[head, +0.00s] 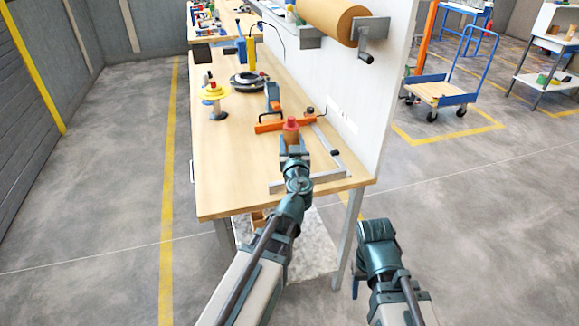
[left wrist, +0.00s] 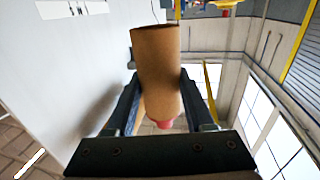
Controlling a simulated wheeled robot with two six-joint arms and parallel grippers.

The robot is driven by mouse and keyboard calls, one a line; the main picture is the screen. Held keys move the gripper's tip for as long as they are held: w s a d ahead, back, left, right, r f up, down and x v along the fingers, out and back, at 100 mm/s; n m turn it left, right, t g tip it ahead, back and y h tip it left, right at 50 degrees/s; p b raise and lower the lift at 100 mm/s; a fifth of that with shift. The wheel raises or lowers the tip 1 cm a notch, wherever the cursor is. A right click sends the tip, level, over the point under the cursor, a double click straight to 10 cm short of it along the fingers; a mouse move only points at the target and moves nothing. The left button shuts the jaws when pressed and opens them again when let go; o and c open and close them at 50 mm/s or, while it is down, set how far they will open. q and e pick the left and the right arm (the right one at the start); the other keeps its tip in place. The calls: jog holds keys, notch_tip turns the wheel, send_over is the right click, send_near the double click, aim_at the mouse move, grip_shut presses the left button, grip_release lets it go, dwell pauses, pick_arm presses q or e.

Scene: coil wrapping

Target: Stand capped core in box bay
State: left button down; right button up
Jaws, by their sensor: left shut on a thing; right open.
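A brown cardboard core (left wrist: 158,75) with a red cap is between the fingers of my left gripper (head: 292,150) and is gripped by them. In the head view the red cap (head: 291,124) is on top and the core looks roughly upright, with most of it hidden by my gripper. In the left wrist view the cap (left wrist: 163,124) shows at the picture's lower end of the core. My right gripper (head: 356,284) is low, off the table's front right corner, mostly hidden by its own wrist; it holds nothing visible. A light brown box-like thing (head: 259,218) shows partly beneath the table; no bay can be made out.
The wooden table (head: 232,178) has free room at its front left. An orange bar (head: 268,127) and a grey metal frame (head: 325,177) lie near the held core. A yellow-topped spool (head: 215,95) stands further back. A white panel (head: 380,80) bounds the right side.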

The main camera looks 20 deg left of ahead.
pick_arm(q)
jog(key=shift+n+y, duration=0.4)
jog(key=shift+y, duration=0.1)
jog(key=w+a+f+b, duration=0.1)
jog(key=w+f+b, duration=0.1)
jog(key=f+b, duration=0.1)
jog(key=w+a+f+b, duration=0.1)
jog(key=w+f+b, duration=0.1)
jog(key=f+b, duration=0.1)
jog(key=w+f+b, duration=0.2)
jog(key=f+b, duration=0.2)
jog(key=f, duration=0.1)
jog(key=shift+w+a+f, duration=0.2)
jog(key=shift+w+a, duration=0.2)
jog(key=shift+f, duration=0.1)
notch_tip(320, 180, down, 4)
jog(key=b, duration=0.3)
jog(key=shift+r+b, duration=0.25)
jog(key=shift+b, duration=0.15)
jog(key=shift+f, duration=0.15)
jog(key=shift+c, duration=1.4)
grip_release()
